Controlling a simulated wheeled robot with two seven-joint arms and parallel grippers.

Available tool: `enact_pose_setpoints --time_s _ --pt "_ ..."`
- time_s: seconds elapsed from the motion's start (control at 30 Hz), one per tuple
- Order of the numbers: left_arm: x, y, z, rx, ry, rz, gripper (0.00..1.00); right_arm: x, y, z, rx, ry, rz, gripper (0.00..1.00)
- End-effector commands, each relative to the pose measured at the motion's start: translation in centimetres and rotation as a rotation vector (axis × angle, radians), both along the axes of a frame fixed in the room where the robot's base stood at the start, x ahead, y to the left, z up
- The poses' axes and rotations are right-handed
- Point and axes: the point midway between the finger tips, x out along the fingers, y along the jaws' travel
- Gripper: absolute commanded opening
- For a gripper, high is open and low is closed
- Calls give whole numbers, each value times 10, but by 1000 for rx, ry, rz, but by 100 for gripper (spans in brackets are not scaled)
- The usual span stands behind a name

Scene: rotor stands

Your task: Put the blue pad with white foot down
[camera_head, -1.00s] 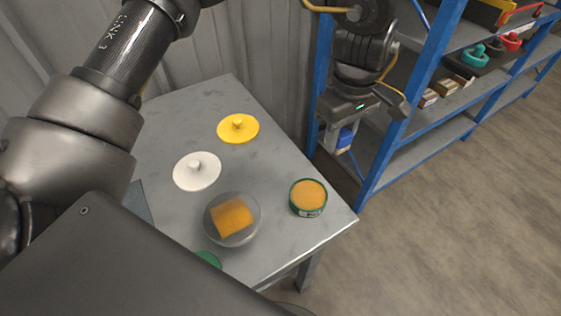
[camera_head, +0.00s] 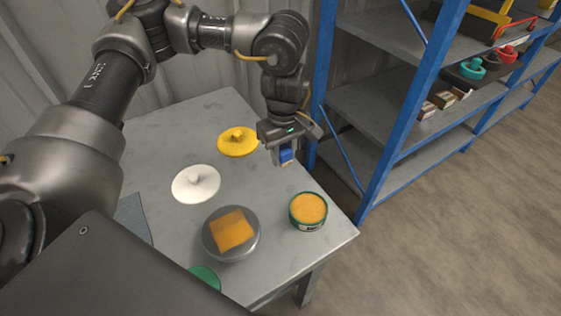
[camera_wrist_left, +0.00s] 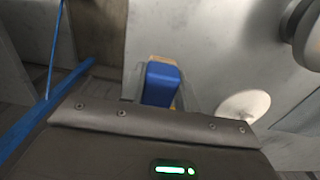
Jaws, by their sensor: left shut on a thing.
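The blue pad (camera_head: 286,156) is held in my left gripper (camera_head: 284,160), above the back right part of the grey table (camera_head: 165,140). The pad also shows in the left wrist view (camera_wrist_left: 162,84), between the fingers, with a tan strip along one end. I cannot make out its white foot clearly. My left gripper is shut on the pad. My right gripper is not in view.
A yellow rotor stand (camera_head: 238,145) and a white rotor stand (camera_head: 196,184) sit on the table. Nearer are a grey dish with an orange cloth (camera_head: 231,232) and a green tin with orange filling (camera_head: 308,210). A blue-framed shelf (camera_head: 420,100) stands at the right.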

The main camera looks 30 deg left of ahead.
Motion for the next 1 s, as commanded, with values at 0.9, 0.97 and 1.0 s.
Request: enact_pose_setpoints --time_s 0.9,0.97,1.0 --pt "1 8 -43 1 0 1 46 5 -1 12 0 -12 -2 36" --pt "1 8 -43 1 1 1 52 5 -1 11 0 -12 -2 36" --pt "1 8 -43 1 0 1 52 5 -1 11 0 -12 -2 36"
